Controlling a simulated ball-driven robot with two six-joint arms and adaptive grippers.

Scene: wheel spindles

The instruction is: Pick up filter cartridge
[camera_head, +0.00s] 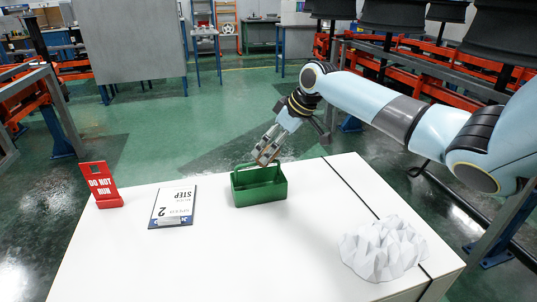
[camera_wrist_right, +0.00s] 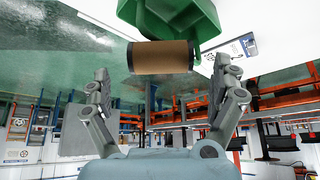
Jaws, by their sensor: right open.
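The filter cartridge (camera_wrist_right: 160,57), a brown cylinder with black ends, shows in the right wrist view, lying crosswise ahead of the gap between my right fingers. It overlaps the edge of a green box (camera_wrist_right: 184,14); I cannot tell whether they touch. I cannot make the cartridge out clearly in the head view. There, the green box (camera_head: 260,188) stands at the table's far edge, with my right gripper (camera_head: 267,151) just above and behind it. My right fingers (camera_wrist_right: 162,74) are spread wide with nothing clasped between them. My left gripper is not in view.
On the white table (camera_head: 215,260) stand a red DO NOT RUN sign (camera_head: 102,185), a STEP 2 clipboard (camera_head: 173,206) and a jagged white block (camera_head: 382,250).

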